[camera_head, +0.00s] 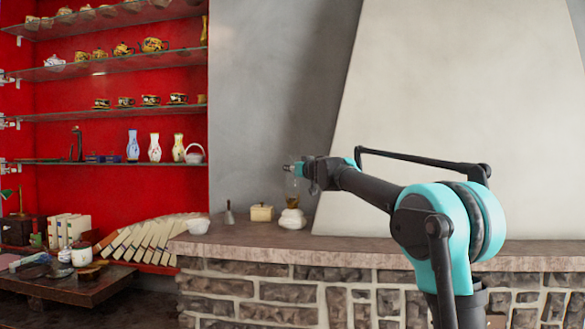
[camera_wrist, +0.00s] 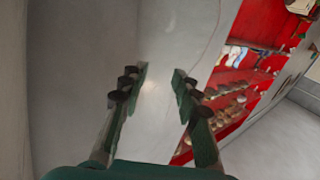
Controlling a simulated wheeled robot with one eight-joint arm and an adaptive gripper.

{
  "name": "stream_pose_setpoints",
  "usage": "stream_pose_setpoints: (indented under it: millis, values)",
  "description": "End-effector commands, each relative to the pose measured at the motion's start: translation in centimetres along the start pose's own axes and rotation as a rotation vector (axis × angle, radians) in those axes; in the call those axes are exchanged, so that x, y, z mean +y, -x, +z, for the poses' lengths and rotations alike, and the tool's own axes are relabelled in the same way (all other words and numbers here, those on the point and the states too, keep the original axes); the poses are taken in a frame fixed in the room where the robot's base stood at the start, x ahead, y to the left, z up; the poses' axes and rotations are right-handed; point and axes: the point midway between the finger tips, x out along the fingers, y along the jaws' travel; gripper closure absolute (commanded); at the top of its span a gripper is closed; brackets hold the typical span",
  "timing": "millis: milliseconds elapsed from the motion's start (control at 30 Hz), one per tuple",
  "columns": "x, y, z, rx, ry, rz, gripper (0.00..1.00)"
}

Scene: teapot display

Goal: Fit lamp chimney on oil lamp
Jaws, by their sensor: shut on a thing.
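My gripper (camera_head: 296,170) is above the stone ledge in the head view, at the end of my arm reaching in from the right. It is shut on the lamp chimney (camera_head: 293,190), a small see-through glass piece that shows faintly below the fingers. A squat white object (camera_head: 292,219), seemingly the oil lamp, stands on the ledge directly below. I cannot tell whether chimney and lamp touch. In the wrist view, my two fingers (camera_wrist: 158,85) stand apart, with the clear glass between them barely visible. The lamp cannot be made out there.
The ledge is clear to the right. A sloping pale hood (camera_head: 450,110) rises behind. Red shelves (camera_head: 110,135) hold teapots and vases.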

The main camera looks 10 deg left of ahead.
Motion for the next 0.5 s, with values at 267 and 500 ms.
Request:
stream_pose_setpoints:
  millis: [267,500]
  values:
    - [0.0,0.0,0.24,0.0,0.0,0.0,0.57]
    - [0.0,0.01,0.23,0.0,0.0,0.0,0.47]
